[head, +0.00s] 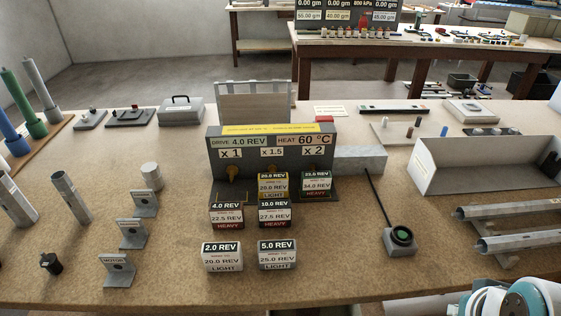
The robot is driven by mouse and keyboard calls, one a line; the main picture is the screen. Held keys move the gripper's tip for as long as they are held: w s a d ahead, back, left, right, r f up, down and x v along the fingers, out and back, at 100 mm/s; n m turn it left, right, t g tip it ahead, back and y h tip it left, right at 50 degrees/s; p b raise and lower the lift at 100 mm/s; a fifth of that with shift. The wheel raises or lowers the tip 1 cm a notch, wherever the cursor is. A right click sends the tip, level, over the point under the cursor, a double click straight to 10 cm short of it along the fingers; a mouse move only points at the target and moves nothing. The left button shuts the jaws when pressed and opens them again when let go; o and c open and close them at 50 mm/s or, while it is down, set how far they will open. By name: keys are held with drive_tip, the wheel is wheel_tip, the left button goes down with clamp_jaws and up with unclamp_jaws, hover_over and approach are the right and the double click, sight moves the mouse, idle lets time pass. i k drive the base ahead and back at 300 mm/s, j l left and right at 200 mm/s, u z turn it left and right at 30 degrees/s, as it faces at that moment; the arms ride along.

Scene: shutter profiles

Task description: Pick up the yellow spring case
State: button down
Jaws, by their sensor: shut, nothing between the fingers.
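The yellow spring case (273,186) is a small labelled block with a dark top label and "LIGHT" on its lower face. Part of my white and teal arm shows at the bottom right, away from the cases. My gripper is not in view.
Two "LIGHT" cases (222,257) (277,255) stand nearer the front. A corded button box (400,240) is at the right, near an open grey tray (480,187) and metal tubes (510,210). Grey brackets (118,270) stand at left. Bench between cases and button box is clear.

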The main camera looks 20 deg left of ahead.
sight(271, 185)
drive_tip(key=j+u, duration=0.2)
drive_tip(key=u, duration=0.6)
drive_tip(key=k, duration=0.05)
